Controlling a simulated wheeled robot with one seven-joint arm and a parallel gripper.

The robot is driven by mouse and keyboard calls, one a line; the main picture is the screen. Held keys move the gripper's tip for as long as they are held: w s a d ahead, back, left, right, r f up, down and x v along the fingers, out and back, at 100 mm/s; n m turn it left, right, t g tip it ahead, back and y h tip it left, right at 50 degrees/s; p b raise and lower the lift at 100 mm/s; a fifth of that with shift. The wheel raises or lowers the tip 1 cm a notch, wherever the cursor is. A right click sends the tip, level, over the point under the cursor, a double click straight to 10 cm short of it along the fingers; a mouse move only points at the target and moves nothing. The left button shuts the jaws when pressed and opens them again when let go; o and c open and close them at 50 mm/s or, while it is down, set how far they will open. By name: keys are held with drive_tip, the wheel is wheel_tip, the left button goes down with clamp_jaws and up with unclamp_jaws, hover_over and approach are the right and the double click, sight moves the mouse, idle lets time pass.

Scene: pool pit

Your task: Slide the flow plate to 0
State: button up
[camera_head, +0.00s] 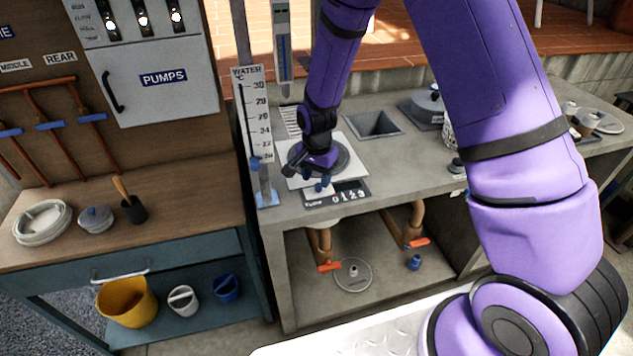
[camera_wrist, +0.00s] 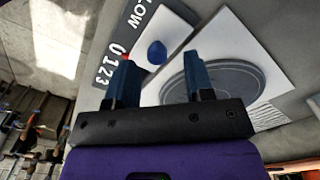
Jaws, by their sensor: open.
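The flow plate (camera_wrist: 177,38) is a white strip with a round blue knob (camera_wrist: 157,52) in the wrist view. It lies beside the black scale label (camera_wrist: 131,30) marked "FLOW" and 0 to 3. A small red mark shows by the digits; its exact reading is partly hidden by a finger. My gripper (camera_wrist: 160,75) is open and empty, with the knob between its two fingers in the picture; I cannot tell how high the fingertips are above it. In the head view my gripper (camera_head: 309,177) hides most of the plate, behind the label (camera_head: 337,194).
A grey round disc (camera_wrist: 228,76) on a white square lies right beside the plate. In the head view a water gauge (camera_head: 251,125) stands to the left and a square basin (camera_head: 375,124) opens to the right. A wooden bench (camera_head: 165,215) holds pots at left.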

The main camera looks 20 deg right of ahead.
wheel_tip(320, 180, up, 8)
drive_tip(key=shift+r, duration=0.15)
idle(0.4)
wheel_tip(320, 180, up, 12)
drive_tip(key=n+t, duration=0.1)
drive_tip(key=n, duration=0.1)
hover_over(317, 185)
drive_tip(key=s+d, duration=0.4)
drive_tip(key=s+d+r+n+t, duration=0.2)
drive_tip(key=s+d+r, duration=0.1)
drive_tip(key=s+r, duration=0.45)
drive_tip(key=s+d+r+n+t, duration=0.1)
drive_tip(key=s+r, duration=0.3)
drive_tip(key=s, duration=0.5)
drive_tip(key=s+d+r+n+t, duration=0.1)
drive_tip(key=s+d+r+n, duration=0.3)
drive_tip(key=s, duration=0.4)
drive_tip(key=shift+s+d+r, duration=0.15)
drive_tip(key=shift+s+r, duration=0.25)
drive_tip(key=shift+r, duration=0.05)
